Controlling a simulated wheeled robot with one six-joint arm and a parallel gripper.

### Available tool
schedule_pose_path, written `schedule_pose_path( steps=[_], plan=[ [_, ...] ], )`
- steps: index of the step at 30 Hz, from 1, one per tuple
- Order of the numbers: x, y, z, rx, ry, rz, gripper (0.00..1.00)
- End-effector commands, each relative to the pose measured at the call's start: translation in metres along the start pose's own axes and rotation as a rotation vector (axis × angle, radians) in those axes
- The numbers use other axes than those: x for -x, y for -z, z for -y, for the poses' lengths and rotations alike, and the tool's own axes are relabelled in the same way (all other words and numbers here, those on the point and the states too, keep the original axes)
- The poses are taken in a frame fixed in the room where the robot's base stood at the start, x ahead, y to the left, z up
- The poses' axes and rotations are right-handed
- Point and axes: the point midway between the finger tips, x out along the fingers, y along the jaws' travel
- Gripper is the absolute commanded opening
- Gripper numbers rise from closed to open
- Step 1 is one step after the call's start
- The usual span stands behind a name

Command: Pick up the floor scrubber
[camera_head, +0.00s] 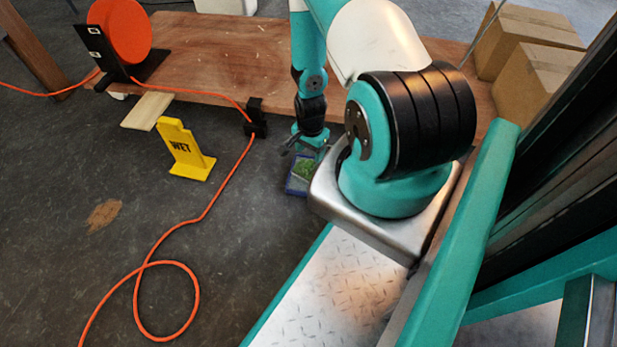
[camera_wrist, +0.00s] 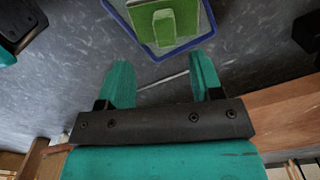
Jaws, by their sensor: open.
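The floor scrubber (camera_wrist: 168,22) is a green block with a lighter green raised grip on top. In the wrist view it lies inside a blue-rimmed tray (camera_wrist: 204,40) at the top edge, partly cut off. In the head view the scrubber (camera_head: 305,170) shows small and green in the blue tray (camera_head: 297,187) on the floor, partly hidden by my arm. My gripper (camera_wrist: 160,74) is open and empty, its two teal fingers apart. The scrubber lies beyond the fingertips in the wrist view, between their lines. In the head view my gripper (camera_head: 303,142) is just above and behind the tray.
A yellow WET sign (camera_head: 187,152) stands left of the tray. An orange cord (camera_head: 222,187) runs over the floor from a red-orange reel (camera_head: 120,30), through a black clamp (camera_head: 255,117) at the wooden platform's (camera_head: 215,55) edge. Cardboard boxes (camera_head: 535,80) stand at right.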

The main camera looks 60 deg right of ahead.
Motion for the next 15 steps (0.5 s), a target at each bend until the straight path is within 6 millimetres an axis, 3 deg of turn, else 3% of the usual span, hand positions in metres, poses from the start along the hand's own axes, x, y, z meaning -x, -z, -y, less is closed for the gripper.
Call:
schedule_pose_path(
  steps=[1, 3, 11, 15],
  plan=[
    [-0.016, 0.0, 0.0, 0.001, -0.001, 0.001, 0.6],
    [-0.024, 0.0, 0.0, 0.001, 0.0, 0.0, 0.6],
    [-0.036, 0.0, 0.001, 0.001, 0.0, 0.0, 0.6],
    [-0.053, 0.001, 0.004, 0.002, 0.001, 0.0, 0.6]
  ],
)
